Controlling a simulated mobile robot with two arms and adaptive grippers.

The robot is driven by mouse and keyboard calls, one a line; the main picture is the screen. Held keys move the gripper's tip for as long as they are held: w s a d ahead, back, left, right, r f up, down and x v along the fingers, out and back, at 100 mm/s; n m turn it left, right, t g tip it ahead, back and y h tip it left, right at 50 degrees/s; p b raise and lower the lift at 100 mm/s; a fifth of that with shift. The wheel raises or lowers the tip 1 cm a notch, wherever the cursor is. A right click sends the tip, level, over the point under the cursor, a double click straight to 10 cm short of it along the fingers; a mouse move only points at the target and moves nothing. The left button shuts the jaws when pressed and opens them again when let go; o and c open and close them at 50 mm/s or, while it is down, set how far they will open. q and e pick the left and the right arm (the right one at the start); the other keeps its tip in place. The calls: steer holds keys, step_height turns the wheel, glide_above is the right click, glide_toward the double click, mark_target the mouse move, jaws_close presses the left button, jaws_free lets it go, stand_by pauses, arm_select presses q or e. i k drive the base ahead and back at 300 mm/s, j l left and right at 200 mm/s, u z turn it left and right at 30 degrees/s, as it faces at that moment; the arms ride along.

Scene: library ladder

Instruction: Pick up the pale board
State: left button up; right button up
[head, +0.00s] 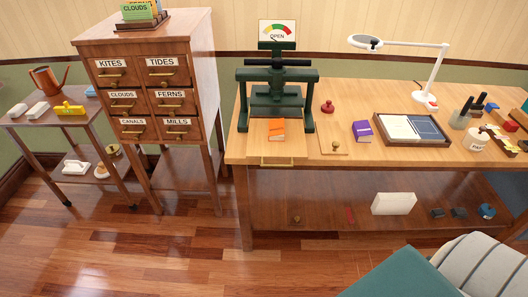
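A thin pale wooden board (331,133) lies flat on the worktable, between the green press and the purple book. It is close in colour to the tabletop. A small brass knob (335,147) sits on or at its front part; I cannot tell if it is fixed there. A dark red knobbed object (328,107) stands just behind the board. A thick off-white block (393,203) lies on the table's lower shelf. Neither of my grippers is in view.
The dark green press (281,90) stands left of the board, with an orange book (276,129) at its front. The purple book (362,131) and a framed tray (446,142) lie to the right. A teal surface (405,278) and striped cushion (483,265) fill the lower right.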

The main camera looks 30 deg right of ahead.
mark_target(331, 141)
steer(key=z, duration=1.5)
